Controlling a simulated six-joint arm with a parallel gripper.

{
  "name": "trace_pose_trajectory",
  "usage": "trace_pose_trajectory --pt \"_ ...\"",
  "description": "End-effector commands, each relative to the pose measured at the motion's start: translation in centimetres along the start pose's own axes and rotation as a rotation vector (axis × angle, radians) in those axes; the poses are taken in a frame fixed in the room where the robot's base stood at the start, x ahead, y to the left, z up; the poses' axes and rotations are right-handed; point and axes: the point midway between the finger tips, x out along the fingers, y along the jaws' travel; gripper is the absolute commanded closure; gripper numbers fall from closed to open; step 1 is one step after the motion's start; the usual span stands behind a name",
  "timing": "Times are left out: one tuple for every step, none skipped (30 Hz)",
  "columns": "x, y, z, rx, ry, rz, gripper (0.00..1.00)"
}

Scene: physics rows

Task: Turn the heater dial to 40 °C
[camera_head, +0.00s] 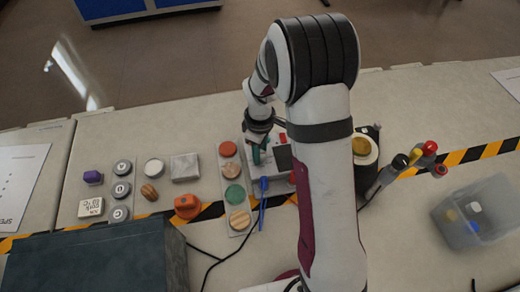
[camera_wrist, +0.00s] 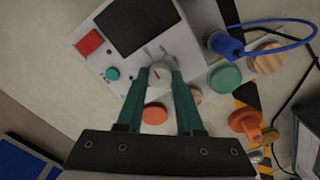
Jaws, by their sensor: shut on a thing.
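In the wrist view, the heater dial (camera_wrist: 160,73) is a small pale knob with a red pointer mark on the front of a white heater box (camera_wrist: 190,48). The green fingers of my gripper (camera_wrist: 158,80) are shut on the dial, one on each side. Scale marks show beside the dial, but their numbers are too small to read. In the head view, my gripper (camera_head: 259,155) reaches down to the heater box (camera_head: 281,134), and my arm hides part of the box. The dial is hidden there.
The box has a dark panel (camera_wrist: 133,22), a red button (camera_wrist: 89,42) and a green knob (camera_wrist: 112,74). A blue plug with a cable (camera_wrist: 225,43) sits close by. A strip of coloured discs (camera_head: 235,195) lies left of my gripper. A clear bin (camera_head: 470,221) stands at right.

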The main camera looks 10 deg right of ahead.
Motion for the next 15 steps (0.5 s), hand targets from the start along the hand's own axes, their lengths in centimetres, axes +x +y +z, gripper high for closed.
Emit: trace_pose_trajectory --pt "-0.04 0.03 0.00 0.024 0.000 0.000 1.00" --pt "-0.04 0.03 0.00 0.044 0.000 0.000 1.00" --pt "-0.04 0.03 0.00 0.073 0.000 0.000 1.00" --pt "-0.04 0.03 0.00 0.095 0.000 0.000 1.00" --pt "-0.04 0.04 0.00 0.119 0.000 0.000 1.00" --pt "-0.04 0.04 0.00 0.153 0.000 0.000 1.00" --pt "-0.04 0.04 0.00 0.179 0.000 0.000 1.00" --pt "-0.04 0.04 0.00 0.206 0.000 0.000 1.00" --pt "-0.04 0.04 0.00 0.240 0.000 0.000 1.00" --pt "-0.04 0.05 0.00 0.267 0.000 0.000 1.00" --pt "-0.05 0.05 0.01 0.292 0.000 0.000 1.00" --pt "-0.04 0.05 0.01 0.327 0.000 0.000 1.00" --pt "-0.05 0.05 0.01 0.351 0.000 0.000 1.00" --pt "-0.05 0.06 0.01 0.375 0.000 0.000 1.00" --pt "-0.05 0.06 0.01 0.407 0.000 0.000 1.00"
